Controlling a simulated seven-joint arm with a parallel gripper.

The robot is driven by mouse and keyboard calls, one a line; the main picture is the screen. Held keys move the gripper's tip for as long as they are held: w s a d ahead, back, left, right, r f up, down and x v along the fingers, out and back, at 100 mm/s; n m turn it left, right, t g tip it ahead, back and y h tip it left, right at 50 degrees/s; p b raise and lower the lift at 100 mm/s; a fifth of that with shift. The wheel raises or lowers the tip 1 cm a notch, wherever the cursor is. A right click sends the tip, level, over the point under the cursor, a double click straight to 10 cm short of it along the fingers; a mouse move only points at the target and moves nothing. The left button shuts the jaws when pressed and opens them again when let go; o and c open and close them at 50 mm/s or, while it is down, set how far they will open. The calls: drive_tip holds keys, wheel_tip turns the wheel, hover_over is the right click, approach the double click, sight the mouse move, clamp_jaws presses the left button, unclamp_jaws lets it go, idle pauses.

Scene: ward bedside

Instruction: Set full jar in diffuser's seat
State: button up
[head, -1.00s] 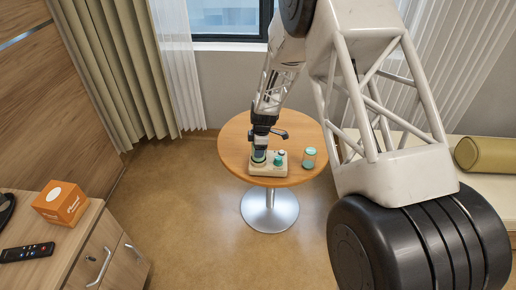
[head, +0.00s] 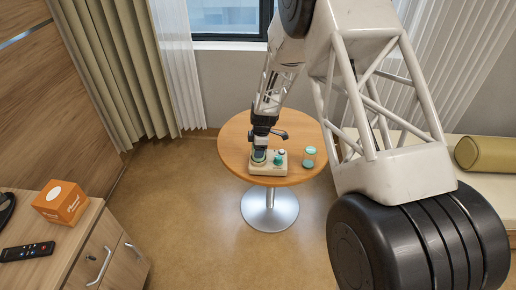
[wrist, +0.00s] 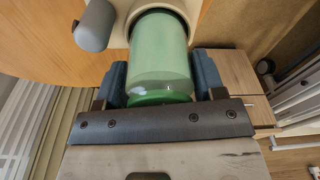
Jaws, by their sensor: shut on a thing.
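The diffuser (head: 268,168) is a cream base on the round wooden table, with a teal knob on its top. It also shows in the wrist view (wrist: 119,36), with a dark round seat opening. My gripper (head: 259,156) is over the left part of the diffuser. In the wrist view my gripper (wrist: 160,85) is shut on a green translucent jar (wrist: 160,50). The jar's far end is at the seat opening; whether it is fully down in it I cannot tell. A second jar (head: 309,157), pale with a teal lid, stands on the table right of the diffuser.
The round table (head: 232,143) has free surface at the left and back. A grey rounded part (wrist: 94,26) is beside the held jar in the wrist view. An orange box (head: 61,202) and a remote (head: 27,251) lie on the cabinet at left.

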drive_tip(key=shift+f, duration=0.2)
idle(0.3)
drive_tip(key=o, duration=1.3)
drive_tip(key=shift+r, duration=3.95)
drive_tip(key=shift+r, duration=0.1)
